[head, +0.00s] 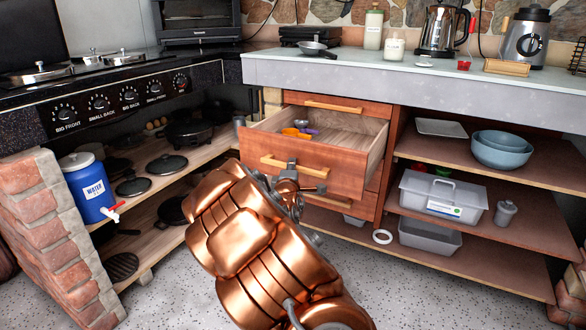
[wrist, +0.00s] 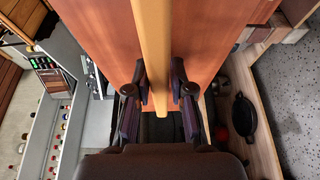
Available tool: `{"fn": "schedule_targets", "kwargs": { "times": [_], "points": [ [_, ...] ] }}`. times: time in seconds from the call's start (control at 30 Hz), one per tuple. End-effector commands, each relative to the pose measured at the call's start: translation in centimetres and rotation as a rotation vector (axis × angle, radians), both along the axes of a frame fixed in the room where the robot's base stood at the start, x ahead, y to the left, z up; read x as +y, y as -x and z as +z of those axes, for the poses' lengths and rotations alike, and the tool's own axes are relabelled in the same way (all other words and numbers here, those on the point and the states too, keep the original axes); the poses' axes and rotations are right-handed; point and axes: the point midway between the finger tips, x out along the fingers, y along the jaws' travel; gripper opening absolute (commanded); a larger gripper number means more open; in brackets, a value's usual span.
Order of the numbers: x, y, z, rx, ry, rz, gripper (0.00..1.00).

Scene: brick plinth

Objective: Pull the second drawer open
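The second drawer (head: 345,160) is pulled partway out of the wooden cabinet, below a shut top drawer (head: 295,99). Its inside shows, with a few small coloured utensils (head: 297,132) in it. Its pale wooden handle (head: 281,162) is on the front and runs down the middle of the wrist view (wrist: 153,40). My gripper (head: 300,178) is at this handle. My copper-coloured arm hides part of the lower cabinet front.
Open shelves at right hold blue bowls (head: 499,149) and a lidded plastic box (head: 443,196). Shelves at left hold pans and a blue water jug (head: 89,188). A grey counter (head: 410,80) overhangs the drawers. Speckled floor (head: 420,295) is clear in front.

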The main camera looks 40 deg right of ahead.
Motion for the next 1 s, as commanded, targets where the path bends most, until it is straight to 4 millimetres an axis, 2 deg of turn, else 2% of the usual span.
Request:
{"fn": "schedule_targets", "kwargs": {
  "times": [0.03,0.17,0.57,1.0],
  "points": [
    [0.0,0.0,0.0,0.000,0.000,0.000,0.30],
    [0.0,0.0,0.0,-0.001,-0.001,-0.001,0.43],
    [0.2,0.2,0.1,-0.001,0.000,-0.001,0.44],
    [4.0,3.5,0.0,0.001,0.000,0.000,0.44]
  ]
}}
